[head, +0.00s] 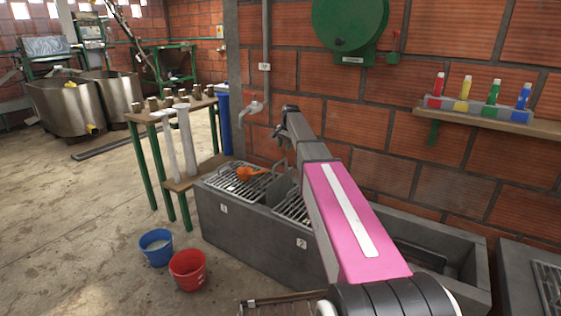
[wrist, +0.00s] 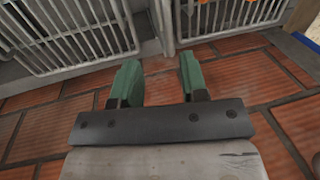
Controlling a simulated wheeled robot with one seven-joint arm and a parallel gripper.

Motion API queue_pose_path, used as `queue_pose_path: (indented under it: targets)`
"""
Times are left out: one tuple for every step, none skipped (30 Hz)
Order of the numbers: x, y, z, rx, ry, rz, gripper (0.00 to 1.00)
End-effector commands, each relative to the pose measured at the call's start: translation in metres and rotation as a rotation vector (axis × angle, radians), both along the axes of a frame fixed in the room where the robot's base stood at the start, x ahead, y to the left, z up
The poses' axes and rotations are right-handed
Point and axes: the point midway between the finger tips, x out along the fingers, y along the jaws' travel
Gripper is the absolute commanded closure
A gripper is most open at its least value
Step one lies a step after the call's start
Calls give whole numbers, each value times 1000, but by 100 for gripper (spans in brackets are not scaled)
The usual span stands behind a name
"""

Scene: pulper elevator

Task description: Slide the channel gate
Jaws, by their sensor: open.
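A concrete channel (head: 250,232) with metal grates runs along the brick wall, its sections marked 1 and 2. A grey upright plate (head: 281,188), which looks like the channel gate, stands between the two sections. My gripper (head: 282,158) is above the channel near the wall, close to the plate; my arm hides part of section 2. In the wrist view my gripper (wrist: 158,68) is open, with two green fingers apart and nothing between them. A narrow grey divider (wrist: 166,30) between two grates shows beyond the fingertips. I cannot tell whether the fingers touch the plate.
An orange scoop (head: 250,173) lies on the section 1 grate. A tap (head: 253,107) is on the wall above. Blue (head: 156,247) and red (head: 188,270) buckets stand on the floor in front. A shelf (head: 490,122) holds coloured bottles at right. The floor at left is open.

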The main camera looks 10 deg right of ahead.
Motion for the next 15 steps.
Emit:
queue_pose_path:
  targets:
    - [9, -1, 6, 4, 0, -10, 60]
    - [11, -1, 8, 5, -1, -14, 60]
    - [12, -1, 10, 6, -1, -18, 60]
    - [13, 0, 10, 6, 0, -20, 60]
    - [13, 0, 9, 7, 1, -20, 60]
    - [14, 0, 8, 8, 0, -21, 60]
    - [14, 1, 5, 8, 0, -21, 60]
    - [14, 1, 2, 7, 1, -21, 60]
    - [14, 2, -3, 7, 1, -21, 60]
    - [15, 2, -7, 7, 1, -21, 60]
    - [15, 3, -12, 8, 1, -21, 60]
    - [16, 4, -18, 8, 1, -20, 60]
    - [17, 5, -23, 8, 1, -20, 60]
    - [18, 6, -29, 8, 1, -20, 60]
    - [19, 7, -37, 8, 1, -20, 60]
